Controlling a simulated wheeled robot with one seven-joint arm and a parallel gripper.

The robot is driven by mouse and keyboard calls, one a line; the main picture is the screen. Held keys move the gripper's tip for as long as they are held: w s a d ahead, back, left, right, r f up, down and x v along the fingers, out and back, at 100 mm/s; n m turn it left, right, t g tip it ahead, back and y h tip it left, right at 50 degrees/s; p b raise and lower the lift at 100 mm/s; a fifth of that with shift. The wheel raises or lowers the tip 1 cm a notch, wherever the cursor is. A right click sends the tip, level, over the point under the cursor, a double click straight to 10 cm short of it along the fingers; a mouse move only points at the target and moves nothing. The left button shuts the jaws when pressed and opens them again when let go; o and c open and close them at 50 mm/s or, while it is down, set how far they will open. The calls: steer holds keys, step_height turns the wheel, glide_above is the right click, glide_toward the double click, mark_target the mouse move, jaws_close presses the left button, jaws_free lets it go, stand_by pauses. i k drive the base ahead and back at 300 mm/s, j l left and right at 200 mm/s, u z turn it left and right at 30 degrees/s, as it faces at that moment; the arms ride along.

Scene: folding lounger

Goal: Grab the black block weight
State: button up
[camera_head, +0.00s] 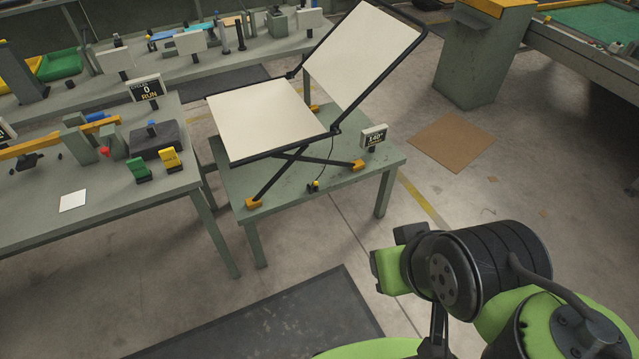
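A dark grey-black block (155,139) with a small blue knob on top sits on the left green-grey table (110,198). It is the thing that best fits the black block weight. It stands behind a green piece (139,170) and a yellow piece (171,158). My arm (470,268), green and black, is at the lower right, well apart from the block, with floor and the lounger table between them. I cannot make out gripper fingers in this view, and nothing is seen held.
A folding lounger (265,118) with cream panels and a black frame stands on the middle table (232,188), beside a "140°" display (374,137). A display reading "0 RUN" (147,90) stands behind the block. A dark mat (270,325) lies on open floor in front.

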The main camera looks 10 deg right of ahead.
mark_target(145, 142)
steer(key=i+j+u, duration=0.55)
steer(key=i+u, duration=1.2)
